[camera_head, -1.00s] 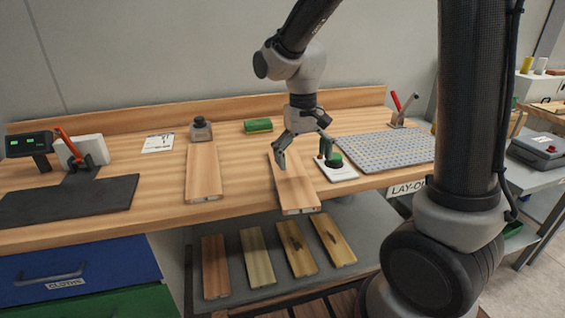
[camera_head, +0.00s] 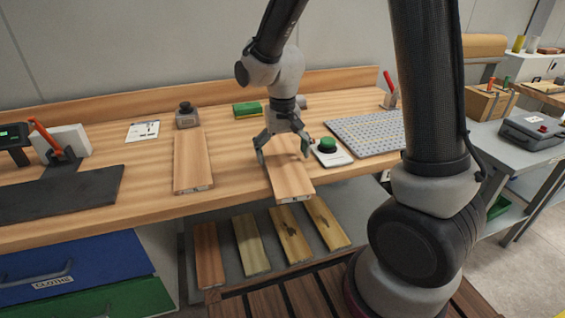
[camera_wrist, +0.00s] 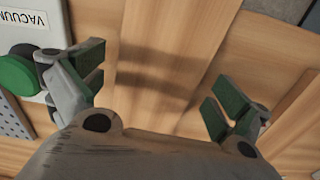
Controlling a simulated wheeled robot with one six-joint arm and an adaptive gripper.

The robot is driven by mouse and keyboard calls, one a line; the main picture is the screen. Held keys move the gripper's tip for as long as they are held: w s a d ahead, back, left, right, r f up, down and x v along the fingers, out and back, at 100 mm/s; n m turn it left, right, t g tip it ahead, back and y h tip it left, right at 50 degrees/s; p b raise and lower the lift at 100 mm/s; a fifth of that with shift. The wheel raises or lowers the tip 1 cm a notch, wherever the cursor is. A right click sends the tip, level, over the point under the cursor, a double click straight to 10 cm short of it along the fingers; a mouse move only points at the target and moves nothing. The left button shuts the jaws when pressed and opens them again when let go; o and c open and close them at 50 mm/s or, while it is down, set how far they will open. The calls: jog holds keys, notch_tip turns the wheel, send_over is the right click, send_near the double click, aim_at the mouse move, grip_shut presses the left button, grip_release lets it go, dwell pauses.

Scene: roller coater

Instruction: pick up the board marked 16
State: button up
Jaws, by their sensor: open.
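Two wooden boards lie on the workbench (camera_head: 232,187). The right board (camera_head: 291,184) has its front end at the bench edge, with a small tag too small to read. The left board (camera_head: 192,160) lies apart from it, its tag also unreadable, so I cannot tell which is marked 16. My gripper (camera_head: 284,153) is open and low over the right board, a finger towards each side. In the wrist view, the board (camera_wrist: 168,45) runs between the green-padded fingertips of my gripper (camera_wrist: 158,82), with shadows on it; I see no contact.
A white plate with a green button (camera_head: 327,147) stands close to the right finger. A perforated grey plate (camera_head: 368,133) lies beyond it. A dark weight (camera_head: 187,115) stands behind the left board. Several boards rest on the lower shelf (camera_head: 228,218).

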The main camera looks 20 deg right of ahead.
jog(key=shift+f, duration=0.4)
jog(key=shift+r, duration=0.15)
jog(key=c, duration=1.2)
